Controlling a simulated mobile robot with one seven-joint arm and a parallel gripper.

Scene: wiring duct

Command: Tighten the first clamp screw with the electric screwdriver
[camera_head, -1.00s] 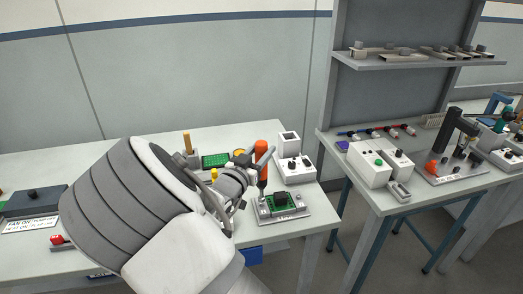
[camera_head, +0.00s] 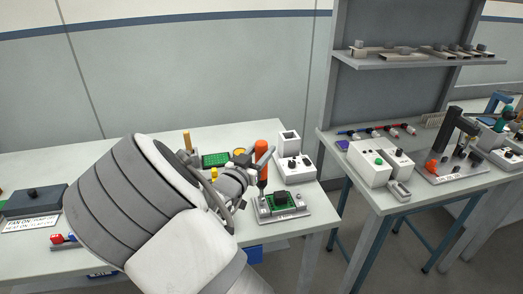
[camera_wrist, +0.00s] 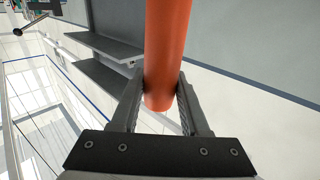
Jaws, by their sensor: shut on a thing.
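The electric screwdriver (camera_head: 261,158) has an orange body and stands upright with its dark bit end pointing down. My gripper (camera_head: 262,163) is shut on it; the wrist view also shows the orange body (camera_wrist: 167,60) between the two fingers (camera_wrist: 161,102). The screwdriver's lower end is at the left side of a grey fixture (camera_head: 304,208) that holds a green board with a dark block (camera_head: 281,197). The clamp screw is too small to make out, and I cannot tell whether the tip touches it.
A white box with knobs (camera_head: 295,168) stands just behind the fixture. Another green board (camera_head: 215,160) lies behind my arm. A second table with white boxes (camera_head: 370,167) stands to the right, across a gap.

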